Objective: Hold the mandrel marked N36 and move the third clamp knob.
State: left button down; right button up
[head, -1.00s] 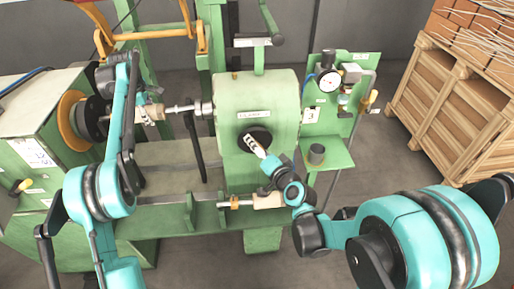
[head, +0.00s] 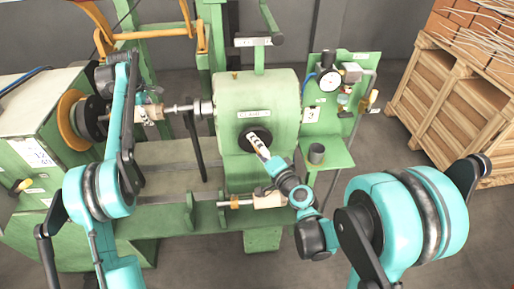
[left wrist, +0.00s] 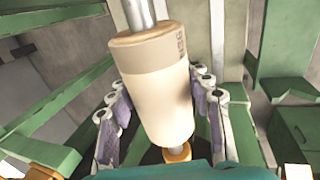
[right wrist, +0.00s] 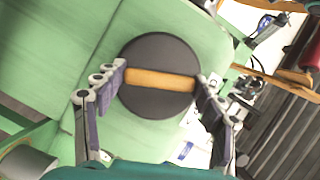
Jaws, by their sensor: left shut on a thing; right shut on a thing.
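A cream mandrel (left wrist: 155,88) with a tan band and dark N36 marking fills the middle of the left wrist view. In the head view it is the pale piece (head: 152,112) on the metal shaft at the left. My left gripper (left wrist: 160,100) is shut around it, one finger on each side. A round black knob (right wrist: 158,50) with a wooden bar (right wrist: 160,79) across it sits on a green housing. My right gripper (right wrist: 161,80) is shut on the bar's two ends. In the head view the dark knob (head: 247,136) is partly hidden by that gripper.
The green drum housing (head: 258,95) stands in the middle. A panel with a gauge (head: 327,81) and a plate marked 3 (head: 311,115) is to its right. A grey cup (head: 317,154) stands on a green shelf. A wooden crate (head: 450,110) with bricks is at the far right.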

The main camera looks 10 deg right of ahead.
jog(key=o, duration=1.2)
jog(key=shift+a, duration=0.2)
jog(key=shift+c, duration=0.2)
jog(key=shift+d, duration=0.2)
jog(key=v, duration=1.2)
